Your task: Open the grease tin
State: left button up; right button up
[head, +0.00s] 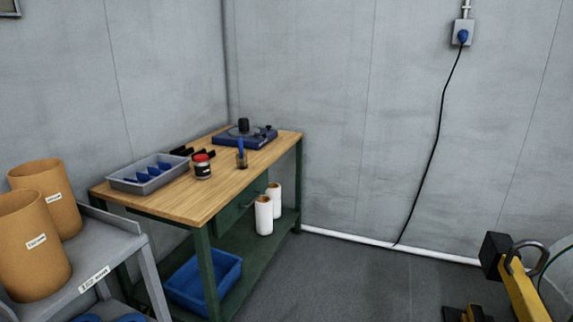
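A small tin with a red lid (202,167), which looks like the grease tin, stands upright on the wooden workbench top (190,208), near its middle. The lid appears to be on it. Its label is too small to read. Neither of my grippers shows in the head view.
A grey tray with blue dividers (150,186) lies left of the tin. A cup with a blue-handled tool (242,158) and a blue device (246,137) stand right and behind. Brown drums (30,247) stand at left. A yellow bar (524,292) stands at lower right. Floor between is clear.

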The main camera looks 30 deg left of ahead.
aim_at(202, 170)
jog(key=i, duration=1.55)
jog(key=u, duration=1.7)
